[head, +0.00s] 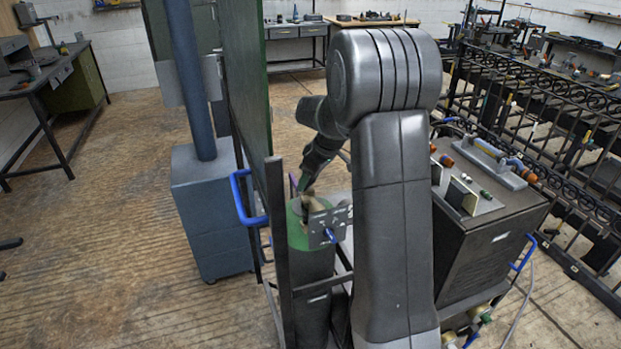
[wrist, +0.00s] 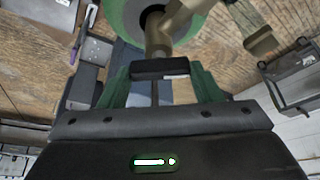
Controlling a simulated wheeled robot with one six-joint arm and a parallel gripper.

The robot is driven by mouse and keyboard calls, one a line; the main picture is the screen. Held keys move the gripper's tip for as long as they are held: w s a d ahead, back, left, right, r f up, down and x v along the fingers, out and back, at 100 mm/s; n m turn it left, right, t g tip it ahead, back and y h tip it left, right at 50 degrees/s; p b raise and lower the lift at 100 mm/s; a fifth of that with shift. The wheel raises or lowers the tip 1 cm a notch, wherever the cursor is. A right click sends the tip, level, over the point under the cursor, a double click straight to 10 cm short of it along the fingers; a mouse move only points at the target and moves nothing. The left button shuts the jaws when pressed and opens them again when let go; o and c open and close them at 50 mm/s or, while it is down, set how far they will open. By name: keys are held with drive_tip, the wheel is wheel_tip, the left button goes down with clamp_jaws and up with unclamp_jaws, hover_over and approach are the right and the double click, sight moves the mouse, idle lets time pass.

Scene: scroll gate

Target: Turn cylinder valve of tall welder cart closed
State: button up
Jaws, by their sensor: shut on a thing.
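The tall welder cart's cylinder (head: 312,278) stands upright in the frame of the cart, dark below with a green shoulder. Its round green top also shows at the upper edge of the wrist view (wrist: 118,14). The brass-coloured cylinder valve (wrist: 160,40) rises from the dark opening of that top. A dark handle piece (wrist: 160,67) at the valve's end lies between my fingers. My gripper (wrist: 162,78) is shut on the valve, with one dark green finger on each side. In the head view my gripper (head: 308,182) is just above the cylinder, and my arm hides part of this area.
A tall green panel (head: 247,80) and a blue handle (head: 246,198) stand just left of the cylinder. A dark welder box (head: 490,235) with tools on top is at right. A blue-grey pedestal (head: 207,215) stands further left. Open wooden floor (head: 90,250) lies at far left.

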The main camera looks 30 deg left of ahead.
drive_tip(key=m+t+b, duration=0.1)
drive_tip(key=m, duration=0.2)
drive_tip(key=shift+s+b, duration=0.1)
drive_tip(key=shift+b, duration=0.25)
drive_tip(key=shift+m+t+h+b, duration=0.4)
drive_tip(key=shift+m+t+b, duration=0.4)
drive_tip(key=shift+m, duration=1.4)
drive_tip(key=o, duration=1)
drive_tip(key=b+v, duration=0.1)
drive_tip(key=v, duration=1.3)
drive_tip(key=shift+s+b, duration=0.2)
drive_tip(key=shift+b, duration=0.1)
drive_tip(key=shift+a+f, duration=0.15)
drive_tip(key=shift+a, duration=0.05)
